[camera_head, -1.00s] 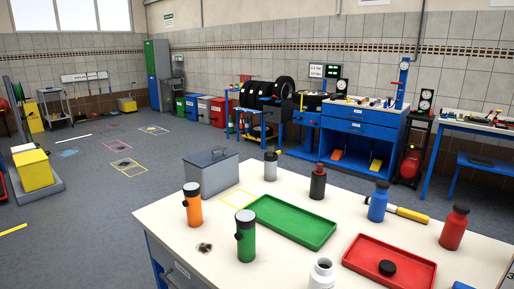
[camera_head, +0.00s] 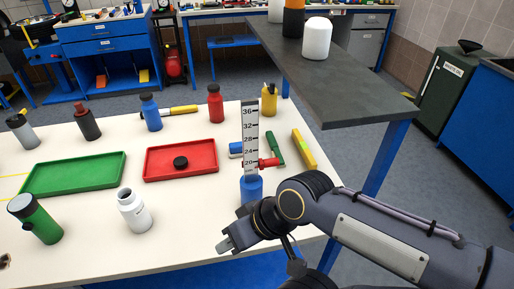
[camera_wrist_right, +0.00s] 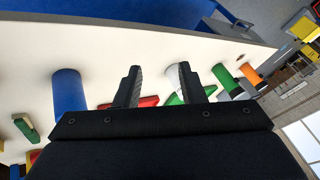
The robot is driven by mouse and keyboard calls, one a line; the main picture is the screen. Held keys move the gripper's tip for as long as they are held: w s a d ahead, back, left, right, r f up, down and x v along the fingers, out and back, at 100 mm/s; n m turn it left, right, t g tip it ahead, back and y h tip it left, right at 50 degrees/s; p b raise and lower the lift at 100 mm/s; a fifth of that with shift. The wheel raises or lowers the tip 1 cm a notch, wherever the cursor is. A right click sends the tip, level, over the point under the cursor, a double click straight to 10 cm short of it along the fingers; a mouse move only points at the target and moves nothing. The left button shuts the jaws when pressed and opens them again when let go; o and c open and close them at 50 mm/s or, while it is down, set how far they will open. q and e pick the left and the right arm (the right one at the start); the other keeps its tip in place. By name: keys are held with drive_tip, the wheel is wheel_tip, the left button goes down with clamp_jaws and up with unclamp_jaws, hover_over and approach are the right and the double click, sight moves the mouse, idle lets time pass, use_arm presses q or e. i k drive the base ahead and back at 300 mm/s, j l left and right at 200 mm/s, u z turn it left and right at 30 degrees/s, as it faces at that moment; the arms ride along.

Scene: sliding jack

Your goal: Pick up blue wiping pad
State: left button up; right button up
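A small blue piece (camera_head: 236,149) lies on the white workbench (camera_head: 95,190), left of and partly behind an upright ruler; I cannot tell whether it is the wiping pad. A blue cylinder (camera_head: 251,189) stands at the foot of the ruler (camera_head: 250,140). It shows at the left of the right wrist view (camera_wrist_right: 68,92). My right gripper (camera_head: 226,243) is near the bench's front edge, in front of the blue cylinder and apart from it. In the right wrist view its two fingers (camera_wrist_right: 160,86) are spread with nothing between them. My left gripper is not in view.
A red tray (camera_head: 158,164) with a black disc, a green tray (camera_head: 75,174), a white bottle (camera_head: 134,212) and a green bottle (camera_head: 36,218) stand to the left. Red and green tools and a yellow bar (camera_head: 304,149) lie right. A dark raised counter (camera_head: 335,80) stands beyond.

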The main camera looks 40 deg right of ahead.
sight(236, 150)
drive_tip(key=z, duration=1.4)
drive_tip(key=u, duration=1.6)
drive_tip(key=z, duration=1.65)
drive_tip(key=i+z, duration=0.1)
drive_tip(key=z, duration=0.35)
drive_tip(key=i+j+z, duration=0.1)
drive_tip(key=z, duration=0.35)
drive_tip(key=i+j+z, duration=0.1)
drive_tip(key=j+z, duration=0.15)
drive_tip(key=z, duration=0.2)
